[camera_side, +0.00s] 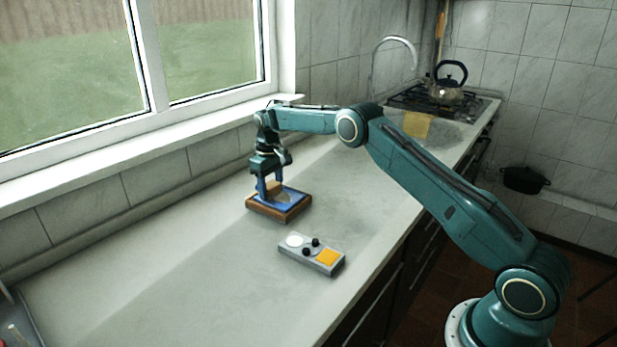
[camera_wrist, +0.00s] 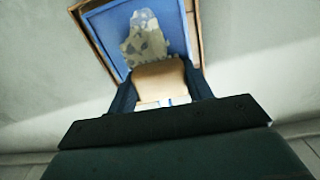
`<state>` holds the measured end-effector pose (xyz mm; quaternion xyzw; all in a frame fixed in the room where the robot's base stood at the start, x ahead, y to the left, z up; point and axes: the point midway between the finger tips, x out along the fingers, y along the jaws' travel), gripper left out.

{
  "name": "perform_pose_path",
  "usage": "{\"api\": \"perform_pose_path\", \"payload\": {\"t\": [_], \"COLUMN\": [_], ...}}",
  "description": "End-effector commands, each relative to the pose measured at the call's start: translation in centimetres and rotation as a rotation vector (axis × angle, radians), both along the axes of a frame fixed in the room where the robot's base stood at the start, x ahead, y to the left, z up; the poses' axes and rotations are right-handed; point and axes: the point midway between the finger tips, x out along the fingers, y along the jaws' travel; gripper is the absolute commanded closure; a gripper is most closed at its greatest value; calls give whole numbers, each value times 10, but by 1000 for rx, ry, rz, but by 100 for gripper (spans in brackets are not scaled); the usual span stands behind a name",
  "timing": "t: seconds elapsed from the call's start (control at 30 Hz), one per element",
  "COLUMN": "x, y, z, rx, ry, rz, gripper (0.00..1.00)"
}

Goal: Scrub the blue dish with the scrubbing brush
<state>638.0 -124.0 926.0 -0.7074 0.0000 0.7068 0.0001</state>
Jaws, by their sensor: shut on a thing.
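The blue dish (camera_side: 294,199) is a square blue surface inside a brown wooden frame, lying on the grey counter. It also shows in the wrist view (camera_wrist: 108,27), with a mottled grey-tan patch (camera_wrist: 146,40) on the blue. My gripper (camera_side: 270,185) points down over the dish's far left part. In the wrist view its two fingers are shut on a tan block, which I take as the scrubbing brush (camera_wrist: 160,82). The brush covers the near end of the patch. Its underside is hidden, so I cannot tell whether it touches the dish.
A grey box (camera_side: 311,254) with a white disc, black knobs and a yellow square lies in front of the dish. The window wall runs along the back left. A tap (camera_side: 396,40), yellow cloth (camera_side: 417,125) and kettle (camera_side: 449,92) are farther back. The counter's left is mostly clear.

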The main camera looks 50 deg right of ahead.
Motion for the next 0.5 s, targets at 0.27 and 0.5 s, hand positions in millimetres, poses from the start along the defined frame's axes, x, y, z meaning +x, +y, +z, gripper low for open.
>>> {"api": "perform_pose_path", "payload": {"t": [0.27,0.5], "x": [-22,-43], "y": [-2,-3], "z": [-1,-1], "rx": [1,1], "ry": [5,5], "rz": [-1,-2], "gripper": [74,74]}}
